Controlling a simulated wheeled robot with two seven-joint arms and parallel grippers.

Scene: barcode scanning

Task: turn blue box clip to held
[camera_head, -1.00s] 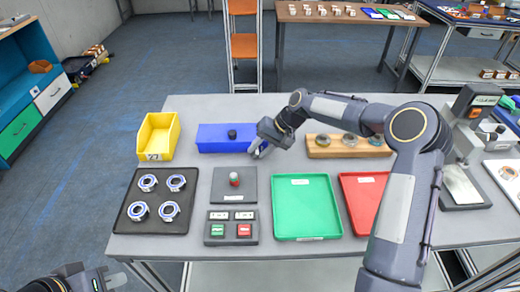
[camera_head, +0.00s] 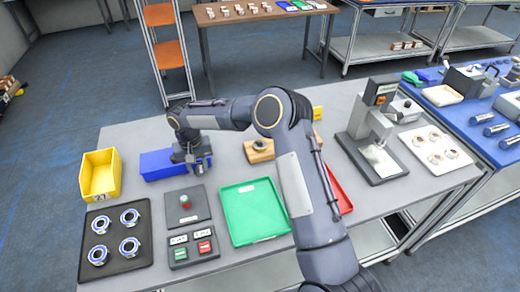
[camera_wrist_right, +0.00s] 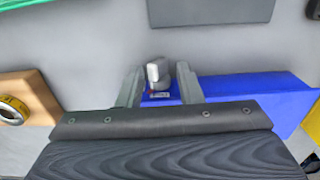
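The blue box (camera_head: 157,164) lies on the grey table behind the red-button block; its right end is hidden by my right gripper (camera_head: 194,166). In the right wrist view the blue box (camera_wrist_right: 250,95) extends to the right. A small grey clip (camera_wrist_right: 161,75) with a pale lever tip is at its left end. My right gripper (camera_wrist_right: 160,88) has its two fingers apart, one on each side of the clip. Gaps show beside the clip, so it is not gripped. The left gripper is out of view.
A yellow bin (camera_head: 100,176) stands left of the box. In front are a black tray (camera_head: 140,257) of rings, a red-button block (camera_head: 186,222) and a green tray (camera_head: 240,190). A wooden block (camera_head: 260,156) sits right of the gripper.

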